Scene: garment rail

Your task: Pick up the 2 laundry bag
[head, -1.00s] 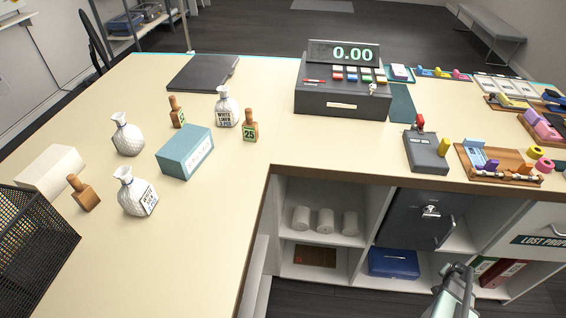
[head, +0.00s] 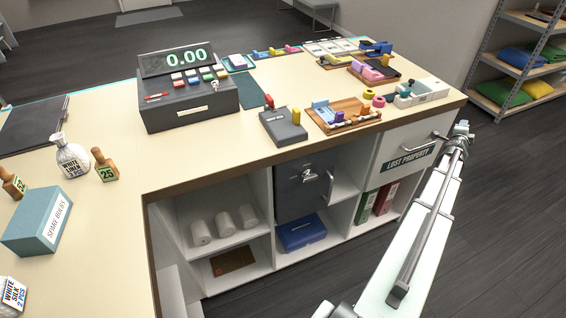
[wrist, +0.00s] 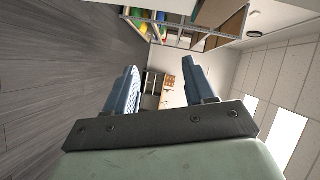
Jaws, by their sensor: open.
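A white bag (head: 12,295) labelled "WHITE SILK 2 PCS" is cut off at the lower left corner of the head view. My arm is at the right of the head view, clear of both bags.
The counter (head: 110,205) carries a teal box (head: 35,222), wooden-handled pieces (head: 104,166) beside the bags, a cash register (head: 187,106), a grey stamping device (head: 283,127) and trays (head: 342,116). Cubbies and a "LOST PROPERTY" drawer (head: 409,159) lie below. Floor at right is open before a shelf rack (head: 525,55).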

